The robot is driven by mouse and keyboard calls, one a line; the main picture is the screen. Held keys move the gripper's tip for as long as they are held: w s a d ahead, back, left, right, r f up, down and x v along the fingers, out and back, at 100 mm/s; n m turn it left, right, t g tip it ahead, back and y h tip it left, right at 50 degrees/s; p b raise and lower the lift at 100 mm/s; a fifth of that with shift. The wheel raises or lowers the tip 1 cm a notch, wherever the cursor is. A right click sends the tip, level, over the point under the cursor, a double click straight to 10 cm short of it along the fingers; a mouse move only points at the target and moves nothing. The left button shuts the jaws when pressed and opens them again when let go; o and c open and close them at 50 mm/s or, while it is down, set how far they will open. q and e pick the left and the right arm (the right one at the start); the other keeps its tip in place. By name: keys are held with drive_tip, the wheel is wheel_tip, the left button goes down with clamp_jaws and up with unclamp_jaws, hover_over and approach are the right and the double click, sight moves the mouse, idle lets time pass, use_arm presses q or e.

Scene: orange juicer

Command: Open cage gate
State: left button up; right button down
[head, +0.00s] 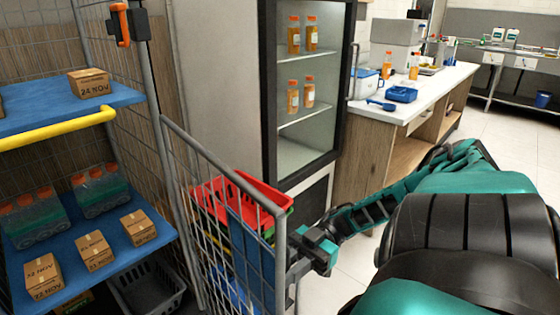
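The cage gate (222,156) is a grey wire-mesh panel with a tubular frame, right of the shelves. It runs from near the cage's upright post (149,80) toward the lower right, and its near upright stands beside my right gripper. My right gripper (291,262) comes in from the right and is at this near upright, with its fingers at or very close to the tube. Whether the fingers are closed around it is hard to tell. My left gripper is not in view.
Blue shelves (62,108) with cartons and bottle packs fill the left, with a yellow bar (57,128) along one edge. Coloured crates (243,190) stand behind the gate mesh. A glass-door fridge (306,150) and a counter (440,85) stand beyond. Clear floor lies right of the gate.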

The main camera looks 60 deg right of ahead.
drive_tip(key=shift+s+d+f, duration=0.1)
drive_tip(key=shift+s+d, duration=0.05)
drive_tip(key=shift+d, duration=0.55)
drive_tip(key=c, duration=1.2)
unclamp_jaws()
drive_tip(key=b+v, duration=0.3)
drive_tip(key=v, duration=1)
